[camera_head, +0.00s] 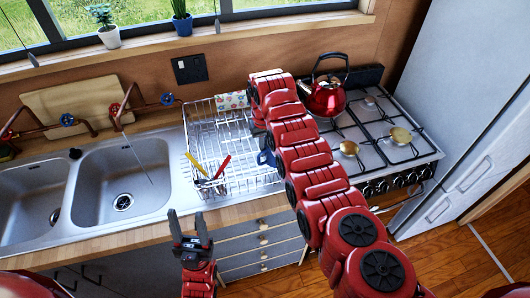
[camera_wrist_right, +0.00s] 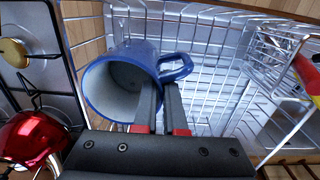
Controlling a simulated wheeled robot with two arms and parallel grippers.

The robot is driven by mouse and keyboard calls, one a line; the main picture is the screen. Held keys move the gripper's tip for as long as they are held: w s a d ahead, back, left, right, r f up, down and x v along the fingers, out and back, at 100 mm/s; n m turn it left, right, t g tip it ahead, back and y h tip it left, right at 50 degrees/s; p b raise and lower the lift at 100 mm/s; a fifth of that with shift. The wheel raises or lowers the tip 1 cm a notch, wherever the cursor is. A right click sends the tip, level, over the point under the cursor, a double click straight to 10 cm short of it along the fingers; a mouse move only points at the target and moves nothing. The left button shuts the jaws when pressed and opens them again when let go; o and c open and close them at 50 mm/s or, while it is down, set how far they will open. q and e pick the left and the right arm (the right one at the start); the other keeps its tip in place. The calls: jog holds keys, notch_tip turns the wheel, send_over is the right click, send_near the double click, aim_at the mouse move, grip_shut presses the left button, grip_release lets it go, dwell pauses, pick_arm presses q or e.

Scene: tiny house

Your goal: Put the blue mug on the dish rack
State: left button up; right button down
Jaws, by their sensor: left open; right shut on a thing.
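The blue mug (camera_wrist_right: 105,88) is in the right wrist view, tilted with its pale inside facing the camera and its handle to the right. A small blue part of the mug (camera_head: 266,157) shows beside my right arm in the head view. My right gripper (camera_wrist_right: 160,92) is shut on the mug near its handle side, over the wire dish rack (camera_wrist_right: 215,82). I cannot tell whether the mug touches the wires. In the head view the dish rack (camera_head: 212,118) stands right of the sink, partly hidden by my right arm. My left gripper (camera_head: 188,222) is open and empty before the counter's front edge.
A cutlery holder (camera_head: 207,186) with red and yellow utensils is at the rack's front left. A red kettle (camera_head: 326,97) stands on the gas stove (camera_head: 375,125) to the right. The double sink (camera_head: 118,190) is to the left. A cutting board (camera_head: 72,103) leans behind it.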

jog(key=shift+f, duration=0.8)
jog(key=shift+w+f, duration=0.1)
jog(key=shift+f, duration=0.7)
jog(key=shift+f, duration=0.2)
jog(key=c, duration=1)
grip_release()
jog(key=shift+r, duration=0.15)
